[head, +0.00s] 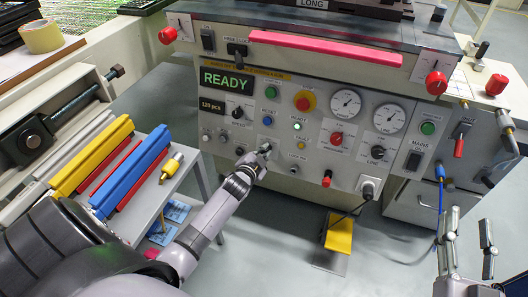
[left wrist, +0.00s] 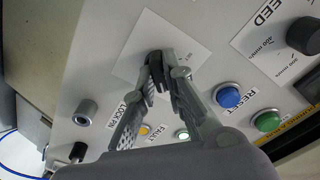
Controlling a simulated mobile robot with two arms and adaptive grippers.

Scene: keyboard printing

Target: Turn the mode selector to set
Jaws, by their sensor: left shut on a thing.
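The mode selector is a small black knob (left wrist: 157,68) on a white label plate (left wrist: 140,42), low on the grey control panel (head: 330,170). My left gripper (head: 262,153) reaches it from below in the head view. In the left wrist view its two fingers (left wrist: 160,80) are closed on the knob from both sides. My right gripper (head: 470,240) is at the lower right, fingers apart and empty, away from the panel.
Close to the selector are the blue RESET button (left wrist: 228,96), a green button (left wrist: 266,121) and the LOCK PIN fitting (left wrist: 85,112). The READY display (head: 226,79) is above. A grey cart (head: 193,180) with coloured bars stands left of my left arm.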

